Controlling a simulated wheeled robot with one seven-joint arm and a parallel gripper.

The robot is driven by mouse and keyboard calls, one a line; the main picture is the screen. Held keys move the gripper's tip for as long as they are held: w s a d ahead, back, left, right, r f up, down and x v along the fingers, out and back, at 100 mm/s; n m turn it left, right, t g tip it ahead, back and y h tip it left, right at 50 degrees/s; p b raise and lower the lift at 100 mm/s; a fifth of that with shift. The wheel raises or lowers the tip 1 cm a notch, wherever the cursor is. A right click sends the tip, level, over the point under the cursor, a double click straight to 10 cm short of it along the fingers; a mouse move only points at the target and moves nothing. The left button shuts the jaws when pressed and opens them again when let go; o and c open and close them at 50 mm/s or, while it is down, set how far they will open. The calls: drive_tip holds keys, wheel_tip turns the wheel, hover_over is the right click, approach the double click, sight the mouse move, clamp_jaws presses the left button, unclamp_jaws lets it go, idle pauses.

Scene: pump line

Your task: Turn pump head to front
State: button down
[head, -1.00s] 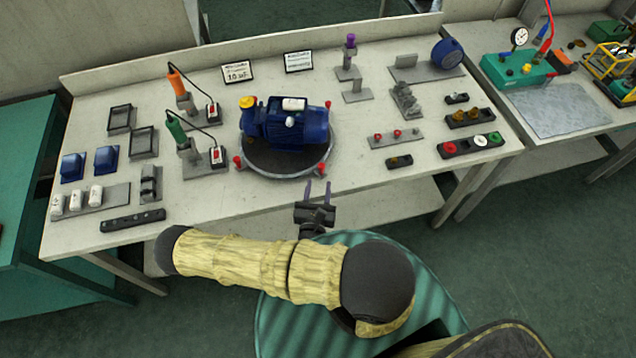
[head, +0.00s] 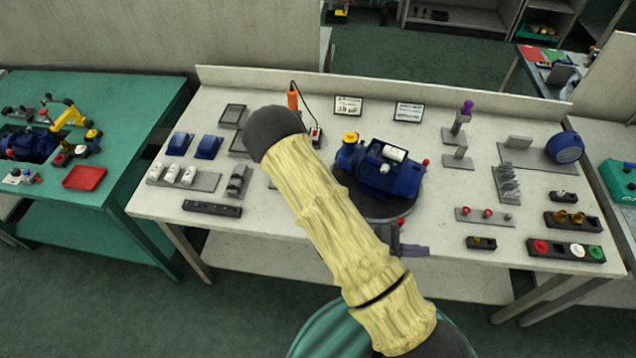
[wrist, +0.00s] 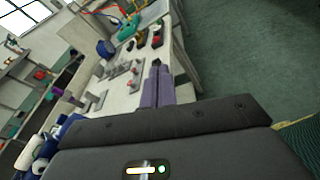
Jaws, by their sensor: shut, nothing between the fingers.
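My arm hides the turntable's left and front left. My gripper (head: 428,251) is in front of the turntable at the bench's front edge, fingers pointing right. It is shut and empty. In the wrist view the fingers (wrist: 158,84) are together, and part of the blue pump (wrist: 45,150) shows at lower left.
A plate with red knobs (head: 484,215) and a small dark block (head: 481,242) lie right of my gripper. A red, white and green button box (head: 566,251) is farther right. Blue covers (head: 195,145) and white parts (head: 180,175) lie left.

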drive_tip(key=s+a+r+m+g+y, duration=0.35)
drive_tip(key=a+r+m+y, duration=0.3)
drive_tip(key=m+y, duration=0.35)
drive_tip(key=w+a+r+m+t+y, duration=0.3)
drive_tip(key=w+r+t+y, duration=0.3)
drive_tip(key=r, duration=0.3)
drive_tip(key=shift+w+a+r+t, duration=0.3)
drive_tip(key=shift+a+r+t, duration=0.1)
drive_tip(key=shift+a, duration=0.15)
